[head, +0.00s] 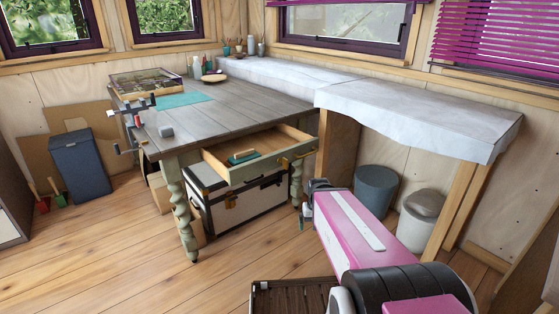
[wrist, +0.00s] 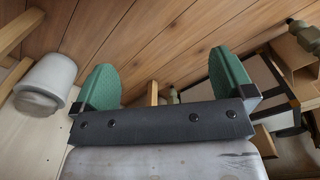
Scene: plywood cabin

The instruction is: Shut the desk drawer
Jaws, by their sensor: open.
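The desk drawer (head: 262,170) is pulled well out of the front of the grey-topped desk (head: 228,100). Its pale wooden inside shows, with a teal-topped item (head: 243,157) lying in it. A small brass-coloured handle (head: 285,163) is on its front. My gripper (head: 303,219) is low, in front of and below the right end of the drawer, partly hidden by my pink arm. It appears apart from the drawer. In the wrist view its green fingers (wrist: 165,88) are spread wide with nothing between them. I cannot make out the drawer in the wrist view.
A white trunk with dark edges (head: 240,208) stands under the drawer. Turned desk legs (head: 186,215) flank it. Two bins, one blue-grey (head: 376,187) and one light (head: 420,218), stand right under the cloth-covered bench (head: 420,105). A dark slatted thing (head: 290,298) is at the bottom.

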